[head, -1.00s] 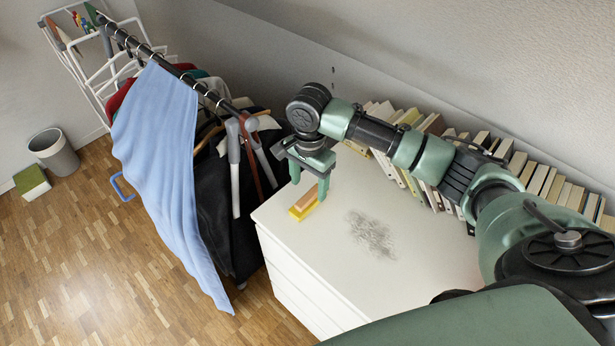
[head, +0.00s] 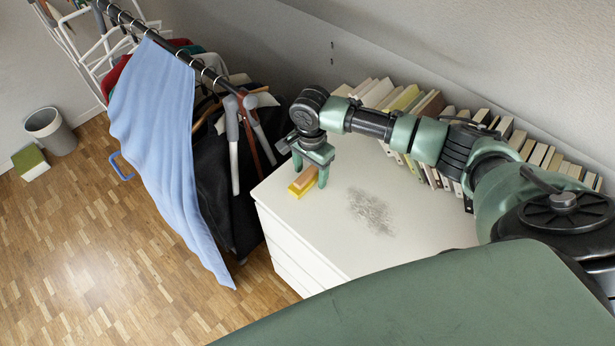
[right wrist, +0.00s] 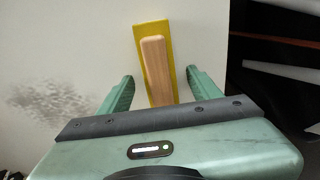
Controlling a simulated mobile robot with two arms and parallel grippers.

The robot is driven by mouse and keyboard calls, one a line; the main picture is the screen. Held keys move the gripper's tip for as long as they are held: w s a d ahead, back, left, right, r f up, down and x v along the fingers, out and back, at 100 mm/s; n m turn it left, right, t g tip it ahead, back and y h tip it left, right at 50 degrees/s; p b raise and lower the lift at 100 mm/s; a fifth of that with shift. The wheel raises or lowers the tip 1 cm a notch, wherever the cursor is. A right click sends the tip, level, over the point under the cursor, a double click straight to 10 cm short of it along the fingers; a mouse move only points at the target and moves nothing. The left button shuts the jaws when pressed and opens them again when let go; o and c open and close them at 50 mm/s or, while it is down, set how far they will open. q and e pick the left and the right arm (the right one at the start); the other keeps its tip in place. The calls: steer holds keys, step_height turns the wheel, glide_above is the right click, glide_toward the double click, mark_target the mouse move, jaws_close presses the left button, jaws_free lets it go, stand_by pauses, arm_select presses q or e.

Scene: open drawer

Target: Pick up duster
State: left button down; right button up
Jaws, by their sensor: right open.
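The duster (head: 303,182) has a yellow base and a wooden handle. It lies on the white top of the chest of drawers (head: 300,222), near its left corner in the head view. My right gripper (head: 311,172) is open above the duster, pointing down. In the right wrist view the duster (right wrist: 157,65) lies between the two green fingers (right wrist: 158,88), with a gap on each side. Its near end is hidden behind the gripper body. My left gripper is not in view.
A grey dust smudge (head: 371,210) marks the white top. A row of books (head: 420,105) stands along the wall behind it. A clothes rack with a blue cloth (head: 160,140) stands close on the left. A bin (head: 50,130) and open wooden floor lie farther left.

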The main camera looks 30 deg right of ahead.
mark_target(310, 171)
steer(key=c, duration=1.4)
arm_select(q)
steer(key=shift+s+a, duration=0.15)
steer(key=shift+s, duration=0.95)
arm_select(e)
steer(key=shift+r, duration=0.15)
steer(key=shift+w+r, duration=0.1)
steer(key=shift+r, duration=0.1)
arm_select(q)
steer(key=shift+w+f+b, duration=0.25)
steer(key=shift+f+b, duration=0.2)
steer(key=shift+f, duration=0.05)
arm_select(e)
step_height(310, 171, up, 19)
steer(key=shift+r, duration=0.2)
